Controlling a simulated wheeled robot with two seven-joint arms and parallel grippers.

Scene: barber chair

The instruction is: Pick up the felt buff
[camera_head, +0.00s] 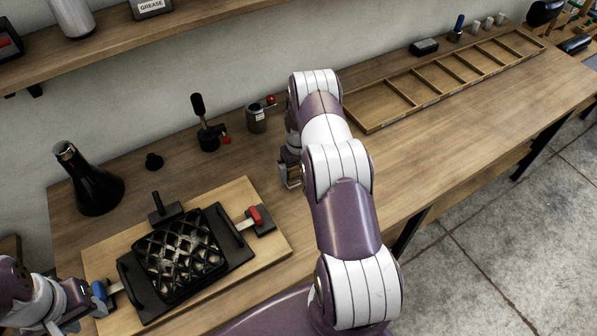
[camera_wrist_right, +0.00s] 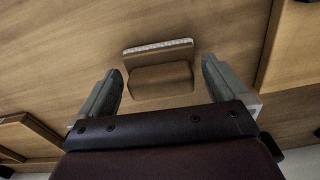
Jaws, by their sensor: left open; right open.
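The felt buff (camera_wrist_right: 160,82) looks like a brown block with a pale, fuzzy strip along its far edge. It lies on the wooden bench in the right wrist view, between the two fingers of my right gripper (camera_wrist_right: 162,68). The gripper is open and its fingers stand apart from the block on both sides. In the head view my right gripper (camera_head: 289,178) is low over the bench, partly behind my arm, and the buff is hidden. My left gripper (camera_head: 92,309) is open at the lower left, by a blue-ended handle (camera_head: 101,291); I cannot tell whether they touch.
A board (camera_head: 272,238) holds a black gridded block (camera_head: 178,256) in a tray, with a red-handled tool (camera_head: 256,218) on its right. A black flask (camera_head: 87,178), dark tool (camera_head: 207,130) and small can (camera_head: 257,117) stand behind. A divided wooden tray (camera_head: 372,126) lies right; bench front right is clear.

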